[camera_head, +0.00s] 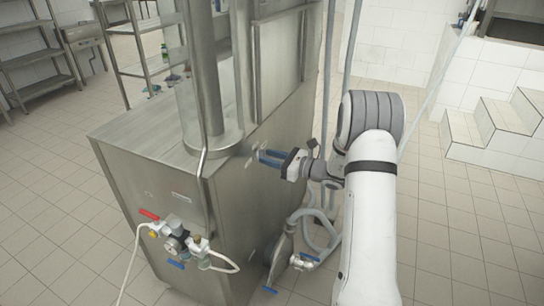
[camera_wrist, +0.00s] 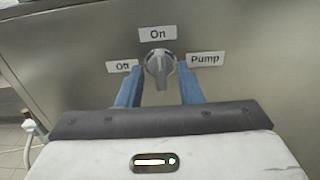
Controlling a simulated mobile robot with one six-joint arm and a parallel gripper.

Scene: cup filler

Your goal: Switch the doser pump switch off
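The grey rotary switch knob (camera_wrist: 159,67) is on the steel panel in the wrist view. Its handle stands about upright, in line with the "On" label (camera_wrist: 158,33) above it. An "Off" label (camera_wrist: 122,66) is to its left and a "Pump" label (camera_wrist: 205,59) to its right. My gripper (camera_wrist: 159,78) is open, with one blue finger on each side of the knob and gaps visible between fingers and handle. In the head view, my gripper (camera_head: 266,158) reaches the side of the steel machine (camera_head: 150,157); the knob cannot be made out there.
Valves with a red handle (camera_head: 149,214) and a gauge (camera_head: 176,241) stick out of the machine's front. Pipes and a blue-handled valve (camera_head: 278,262) are low on its right side. White steps (camera_head: 487,125) are at the far right. The tiled floor right of my arm is clear.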

